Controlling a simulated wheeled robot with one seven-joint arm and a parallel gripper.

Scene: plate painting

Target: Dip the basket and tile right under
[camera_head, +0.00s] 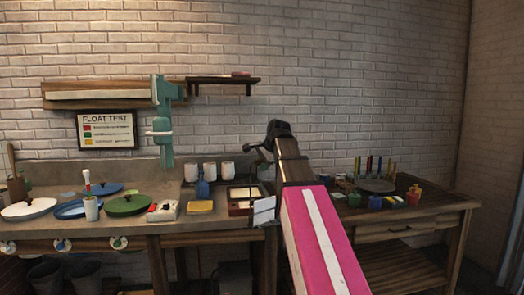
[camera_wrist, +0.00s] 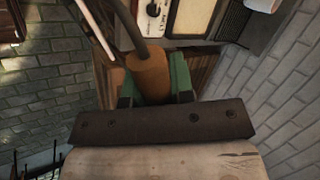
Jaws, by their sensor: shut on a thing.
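My gripper (camera_wrist: 153,88) is shut on a brown cylindrical handle (camera_wrist: 149,70), with a green finger on each side of it. A dark rod (camera_wrist: 128,30) runs from the handle up out of the wrist view. In the head view my dark gripper (camera_head: 262,150) is up in front of the brick wall, above the worktop, and what it holds is hard to make out. I cannot clearly make out the basket or the tile in either view.
Worktop (camera_head: 170,222) with lidded pans, white cups (camera_head: 209,172), a yellow block (camera_head: 200,207) and a wooden-framed tray (camera_head: 232,210). On the right, a wooden table (camera_head: 425,205) holds coloured pots and brushes. A shelf (camera_head: 225,80) is on the wall.

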